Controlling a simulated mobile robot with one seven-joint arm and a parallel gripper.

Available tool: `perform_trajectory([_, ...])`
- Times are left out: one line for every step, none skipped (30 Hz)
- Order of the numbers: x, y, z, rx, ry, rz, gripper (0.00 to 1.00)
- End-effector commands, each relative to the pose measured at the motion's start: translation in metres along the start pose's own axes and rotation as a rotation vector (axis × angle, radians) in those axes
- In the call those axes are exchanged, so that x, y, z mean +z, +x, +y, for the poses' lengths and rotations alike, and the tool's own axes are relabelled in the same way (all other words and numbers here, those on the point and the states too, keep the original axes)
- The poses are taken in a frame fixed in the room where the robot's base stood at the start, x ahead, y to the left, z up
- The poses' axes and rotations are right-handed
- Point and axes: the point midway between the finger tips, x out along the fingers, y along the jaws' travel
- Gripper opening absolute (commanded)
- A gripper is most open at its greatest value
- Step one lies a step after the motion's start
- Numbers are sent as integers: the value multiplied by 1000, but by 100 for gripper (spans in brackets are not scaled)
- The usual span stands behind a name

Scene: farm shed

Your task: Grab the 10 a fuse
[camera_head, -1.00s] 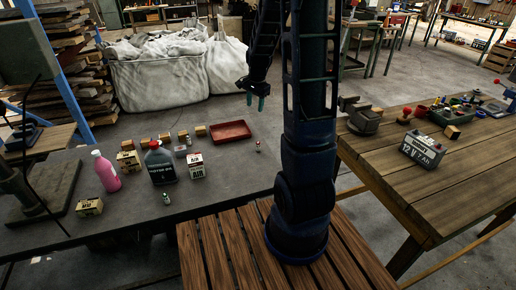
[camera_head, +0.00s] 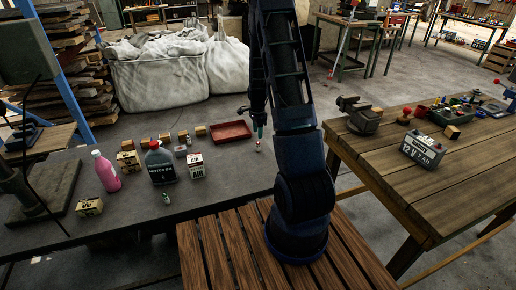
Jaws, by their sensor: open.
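A small pale cylinder (camera_head: 258,146), possibly the 10 A fuse, stands on the dark table right of the red tray. A second small cylinder, white and green (camera_head: 166,198), stands in front of the motor oil bottle. Their labels are too small to read. My gripper (camera_head: 252,120) points down with its greenish fingers apart and nothing visible between them. In the picture it is just above the pale cylinder, whose top is close to the right fingertip. I cannot tell the exact gap.
The red tray (camera_head: 231,131) is just left of my gripper. The motor oil bottle (camera_head: 160,166), a pink bottle (camera_head: 106,171) and several small boxes (camera_head: 128,161) stand further left. A wooden table (camera_head: 440,180) with a 12 V battery (camera_head: 422,150) is at right.

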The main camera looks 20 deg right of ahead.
Motion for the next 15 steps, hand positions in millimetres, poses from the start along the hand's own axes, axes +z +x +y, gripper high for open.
perform_trajectory([0, 8, 1, 4, 0, -1, 46])
perform_trajectory([0, 12, 1, 5, -1, -1, 46])
perform_trajectory([0, 18, 1, 4, -1, -1, 46])
perform_trajectory([0, 22, 1, 4, 0, -1, 46])
perform_trajectory([0, 26, 1, 4, 0, -1, 46])
perform_trajectory([0, 32, 1, 4, 0, -1, 46])
perform_trajectory([0, 35, 1, 3, 0, -1, 46])
perform_trajectory([0, 38, 1, 2, 0, -1, 46])
perform_trajectory([0, 41, 1, 2, 0, -1, 46])
perform_trajectory([0, 43, 1, 2, -1, -1, 46])
perform_trajectory([0, 44, 1, 2, -1, -1, 46])
perform_trajectory([0, 46, 1, 2, -1, -1, 46])
perform_trajectory([0, 47, 1, 2, -1, -1, 46])
perform_trajectory([1, 48, 2, 2, -1, -1, 46])
perform_trajectory([1, 51, 2, 2, -1, -1, 46])
